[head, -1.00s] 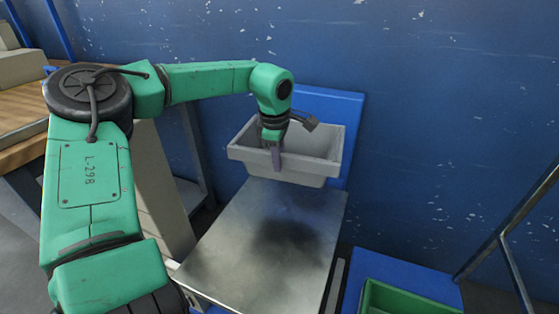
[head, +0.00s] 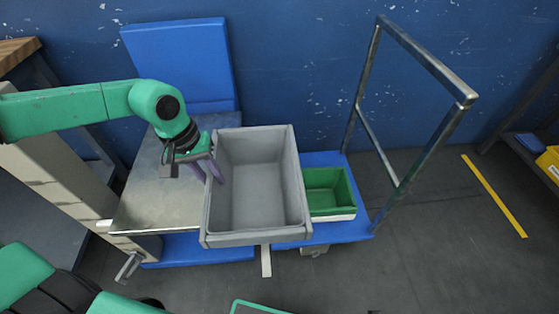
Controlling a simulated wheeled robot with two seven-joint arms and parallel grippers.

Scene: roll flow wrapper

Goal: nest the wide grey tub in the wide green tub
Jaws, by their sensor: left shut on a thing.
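The wide grey tub (head: 258,190) is in the air, upright and empty, and looms large in the middle of the head view. My left gripper (head: 214,172) is shut on its left wall, near the middle of that side. The wide green tub (head: 330,192) stands on the blue cart deck, just right of the grey tub in the picture. Its left part is hidden behind the grey tub. The visible inside of the green tub looks empty, and a white band shows under its front edge. My right gripper is out of view.
A metal-topped stand (head: 160,200) lies left of the grey tub, its visible top bare. The blue cart deck (head: 345,229) has a tall metal handle frame (head: 420,60) at its right end. A yellow bin (head: 549,163) is at the far right.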

